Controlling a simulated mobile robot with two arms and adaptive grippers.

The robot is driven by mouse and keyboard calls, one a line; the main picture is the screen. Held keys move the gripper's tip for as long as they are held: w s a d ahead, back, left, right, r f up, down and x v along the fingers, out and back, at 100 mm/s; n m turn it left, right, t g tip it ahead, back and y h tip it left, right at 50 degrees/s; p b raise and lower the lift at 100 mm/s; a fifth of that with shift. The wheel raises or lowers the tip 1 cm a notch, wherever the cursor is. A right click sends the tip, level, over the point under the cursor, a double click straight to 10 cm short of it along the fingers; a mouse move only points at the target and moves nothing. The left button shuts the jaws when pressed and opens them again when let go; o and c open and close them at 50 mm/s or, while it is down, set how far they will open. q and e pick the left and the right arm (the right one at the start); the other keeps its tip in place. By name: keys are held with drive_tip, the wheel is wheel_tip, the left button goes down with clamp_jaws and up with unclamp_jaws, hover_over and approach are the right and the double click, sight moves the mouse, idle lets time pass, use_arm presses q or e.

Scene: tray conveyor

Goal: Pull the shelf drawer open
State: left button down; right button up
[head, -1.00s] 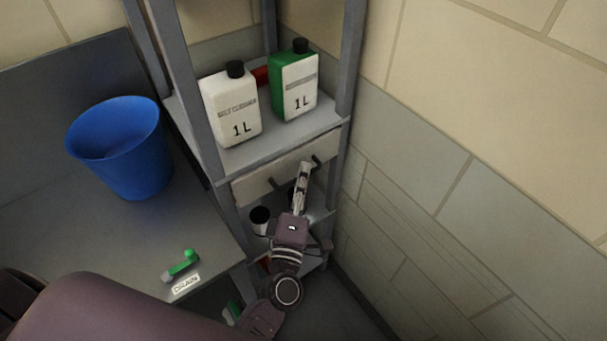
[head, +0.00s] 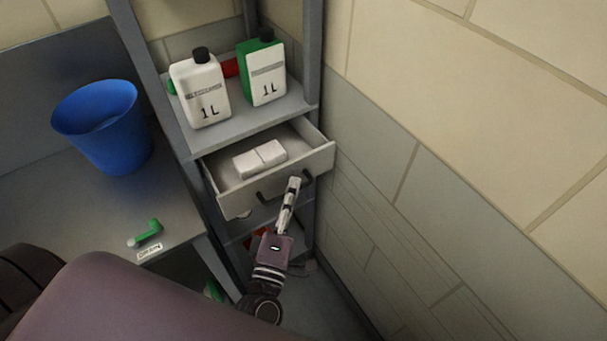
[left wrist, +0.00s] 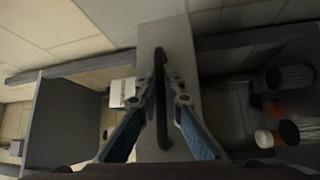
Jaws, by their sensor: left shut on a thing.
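The shelf drawer (head: 236,203) is light grey and stands pulled out from the shelf unit, with its inside showing. Its dark bar handle (head: 308,181) is on the front face. My left gripper (head: 294,182) is shut on the handle, near its right part in the head view. In the left wrist view the handle (left wrist: 159,60) runs between the two fingertips (left wrist: 161,85), across the pale drawer front (left wrist: 181,50). My right gripper is not in view.
A white 1L bottle (head: 201,92) and a green 1L bottle (head: 262,70) stand on the shelf above the drawer. A blue bucket (head: 104,130) and a green drain valve (head: 148,234) are on the grey counter at left. A brick wall (head: 440,160) is close on the right.

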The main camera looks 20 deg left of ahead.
use_arm(q)
drive_tip(key=s+d, duration=0.7)
drive_tip(key=d, duration=0.1)
drive_tip(key=shift+d, duration=0.35)
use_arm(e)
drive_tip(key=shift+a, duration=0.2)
